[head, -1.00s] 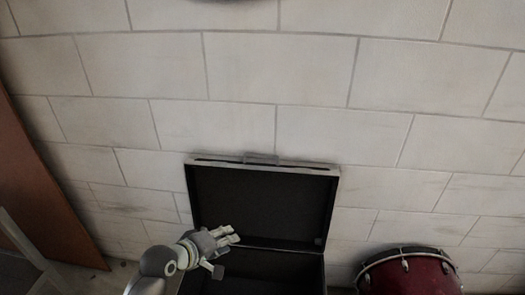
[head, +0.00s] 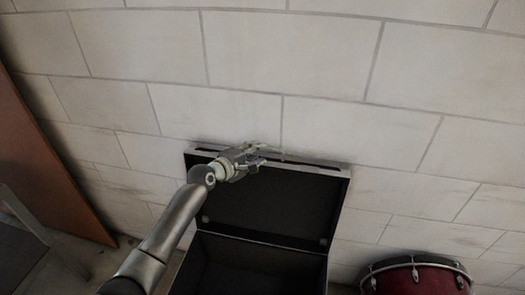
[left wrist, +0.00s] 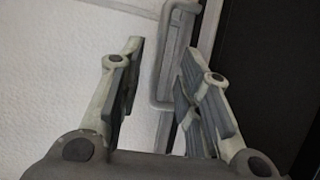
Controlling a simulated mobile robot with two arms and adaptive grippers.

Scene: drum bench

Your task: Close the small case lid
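The small case (head: 255,262) stands open against the wall, its black inside facing me. Its lid (head: 275,205) is raised, with a pale metal rim along the top edge. My left gripper (head: 268,155) is at the top rim of the lid, over where the handle sits. In the left wrist view my left gripper (left wrist: 160,90) is open, with its fingers apart. The lid handle (left wrist: 168,60) shows between and beyond the fingers; I cannot tell whether they touch it. The lid's dark inner face (left wrist: 265,75) is to the right. My right gripper is out of view.
A white block wall (head: 290,60) rises behind the case. A red drum (head: 415,277) stands at the lower right. A brown board (head: 45,165) leans at the left, near a grey metal frame (head: 35,225).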

